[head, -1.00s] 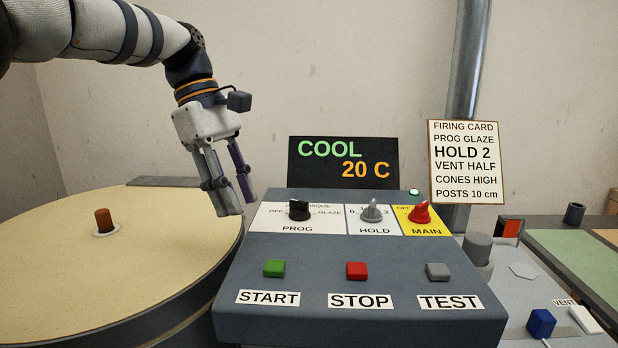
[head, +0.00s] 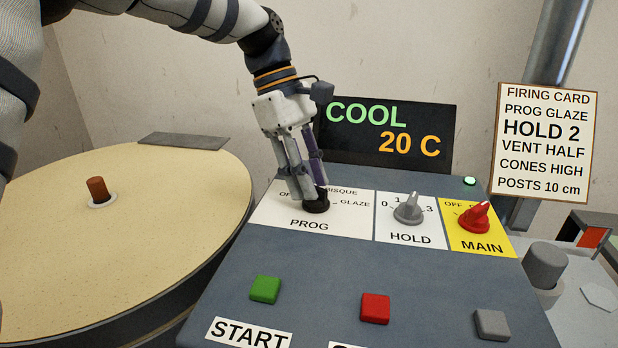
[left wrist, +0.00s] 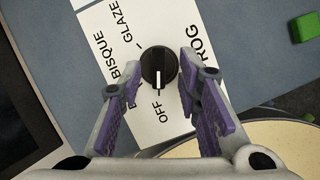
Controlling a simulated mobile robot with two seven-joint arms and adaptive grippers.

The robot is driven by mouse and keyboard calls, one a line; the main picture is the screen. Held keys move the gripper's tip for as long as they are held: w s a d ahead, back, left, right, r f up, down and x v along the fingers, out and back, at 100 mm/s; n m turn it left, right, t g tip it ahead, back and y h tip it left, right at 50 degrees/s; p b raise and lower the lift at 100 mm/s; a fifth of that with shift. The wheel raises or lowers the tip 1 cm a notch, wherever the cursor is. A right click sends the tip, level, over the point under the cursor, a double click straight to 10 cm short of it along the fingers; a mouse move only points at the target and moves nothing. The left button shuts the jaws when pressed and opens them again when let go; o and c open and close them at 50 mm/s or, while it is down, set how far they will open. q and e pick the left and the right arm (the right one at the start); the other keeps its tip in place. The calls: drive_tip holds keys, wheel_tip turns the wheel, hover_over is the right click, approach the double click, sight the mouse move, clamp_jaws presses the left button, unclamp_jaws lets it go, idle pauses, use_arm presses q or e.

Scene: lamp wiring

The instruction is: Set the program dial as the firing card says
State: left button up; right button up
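The black program dial (head: 316,205) sits on the white PROG plate (head: 275,214) of the grey control panel. In the left wrist view the dial (left wrist: 158,67) shows its white pointer line aimed at OFF; BISQUE and GLAZE are printed further round. My left gripper (head: 310,194) is over the dial from above. In the left wrist view its two purple-padded fingers (left wrist: 157,66) are apart, one on each side of the dial, with gaps visible. The firing card (head: 545,142) reads PROG GLAZE, HOLD 2, VENT HALF, CONES HIGH, POSTS 10 cm. My right gripper is not in view.
The grey HOLD knob (head: 408,209) and red MAIN knob (head: 474,217) stand right of the dial. Green (head: 265,289), red (head: 375,308) and grey (head: 492,324) buttons are nearer. The display (head: 388,130) behind reads COOL 20 C. A round kiln lid (head: 170,220) lies left.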

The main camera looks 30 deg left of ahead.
use_arm(q)
drive_tip(key=shift+d+f, duration=0.15)
drive_tip(key=shift+f, duration=0.25)
drive_tip(key=shift+c, duration=0.2)
clamp_jaws()
